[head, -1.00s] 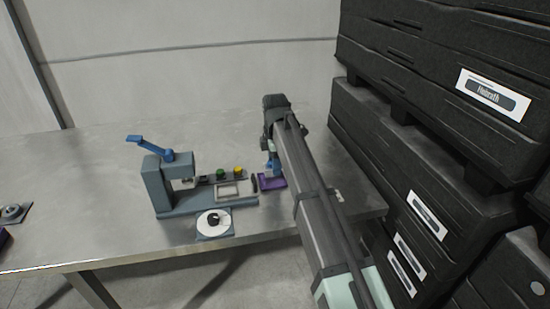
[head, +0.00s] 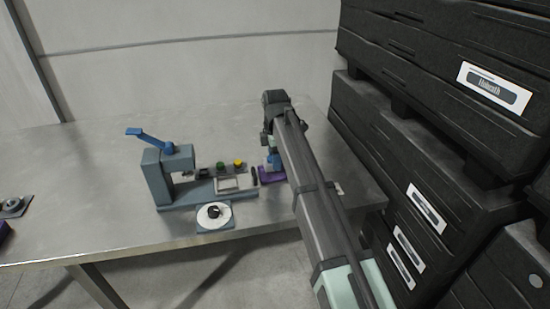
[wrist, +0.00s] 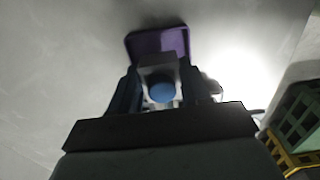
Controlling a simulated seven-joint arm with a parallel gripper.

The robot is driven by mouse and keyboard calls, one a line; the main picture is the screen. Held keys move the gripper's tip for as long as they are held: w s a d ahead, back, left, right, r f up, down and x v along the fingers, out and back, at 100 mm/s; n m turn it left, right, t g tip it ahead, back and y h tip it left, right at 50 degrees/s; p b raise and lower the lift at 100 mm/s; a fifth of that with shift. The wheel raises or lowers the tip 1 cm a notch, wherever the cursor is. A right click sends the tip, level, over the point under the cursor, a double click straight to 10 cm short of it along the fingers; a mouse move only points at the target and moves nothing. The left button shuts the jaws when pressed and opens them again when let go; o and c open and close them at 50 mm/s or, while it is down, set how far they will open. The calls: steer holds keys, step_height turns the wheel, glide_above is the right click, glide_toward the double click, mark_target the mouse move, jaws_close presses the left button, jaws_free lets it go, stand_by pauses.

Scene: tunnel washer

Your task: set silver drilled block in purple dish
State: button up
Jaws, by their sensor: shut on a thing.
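The purple dish (head: 266,178) lies on the metal table just right of the grey-blue press fixture, partly hidden by my arm. In the wrist view the purple dish (wrist: 160,41) shows beyond the fingers. My gripper (wrist: 160,88) is shut on the silver drilled block (wrist: 157,62), a pale grey block with a round blue spot on its near face. The block overlaps the dish's near part in the wrist view; I cannot tell whether it touches the dish floor. In the head view my gripper (head: 272,160) is at the dish, and the block is too hidden to make out.
The press fixture (head: 158,178) with a blue lever stands left of the dish, with green and yellow buttons (head: 238,164) close by. A white dial (head: 214,216) sits in front. Stacked black crates (head: 430,120) rise at right. The table behind is clear.

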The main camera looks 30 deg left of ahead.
steer(key=shift+f, duration=1.25)
stand_by(1.1)
steer(key=o, duration=1.2)
steer(key=shift+o, duration=0.5)
steer(key=o, duration=0.4)
steer(key=shift+c, duration=0.2)
steer(key=shift+r, duration=3.75)
